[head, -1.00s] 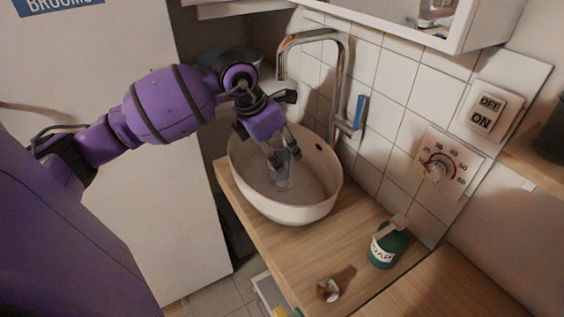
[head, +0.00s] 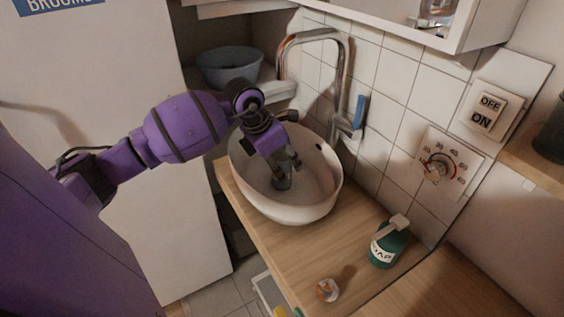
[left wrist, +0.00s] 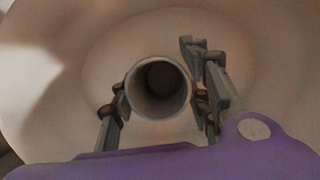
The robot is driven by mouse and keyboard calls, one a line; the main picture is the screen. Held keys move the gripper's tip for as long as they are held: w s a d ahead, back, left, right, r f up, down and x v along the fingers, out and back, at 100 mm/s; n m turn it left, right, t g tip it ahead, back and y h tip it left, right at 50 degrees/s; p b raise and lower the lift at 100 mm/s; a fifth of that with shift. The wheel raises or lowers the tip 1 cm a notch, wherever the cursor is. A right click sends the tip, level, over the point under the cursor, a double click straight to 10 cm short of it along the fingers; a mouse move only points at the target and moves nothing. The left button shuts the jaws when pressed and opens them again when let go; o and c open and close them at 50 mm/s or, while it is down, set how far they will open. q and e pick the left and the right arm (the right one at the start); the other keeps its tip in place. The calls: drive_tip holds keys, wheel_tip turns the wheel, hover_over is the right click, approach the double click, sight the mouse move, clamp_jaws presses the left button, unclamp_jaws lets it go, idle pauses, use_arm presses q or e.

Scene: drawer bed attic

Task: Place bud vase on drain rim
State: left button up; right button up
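The bud vase (head: 282,182) is a small grey cylinder low inside the white basin (head: 300,211). In the left wrist view its round open mouth (left wrist: 158,87) faces the camera, with a dark inside. My left gripper (head: 287,163) reaches down into the basin. Its fingers (left wrist: 160,95) lie along both sides of the vase and appear shut on it. The vase looks about upright. The drain rim cannot be made out; the vase and fingers cover the basin floor there. My right gripper is not in view.
A tall chrome tap (head: 343,85) stands behind the basin. A green soap bottle (head: 388,244) and a small round orange-and-white item (head: 327,290) stand on the wooden counter (head: 290,250). A grey-blue tub (head: 230,67) sits behind my arm. The tiled wall bounds the right.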

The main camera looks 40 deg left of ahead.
use_arm(q)
drive_tip(key=o, duration=0.4)
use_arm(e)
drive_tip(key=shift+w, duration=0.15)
use_arm(q)
drive_tip(key=shift+r, duration=0.3)
drive_tip(key=v, duration=0.6)
drive_tip(key=shift+s+r, duration=0.1)
drive_tip(key=shift+s, duration=0.05)
drive_tip(key=shift+s+r, duration=0.15)
drive_tip(key=shift+r, duration=0.3)
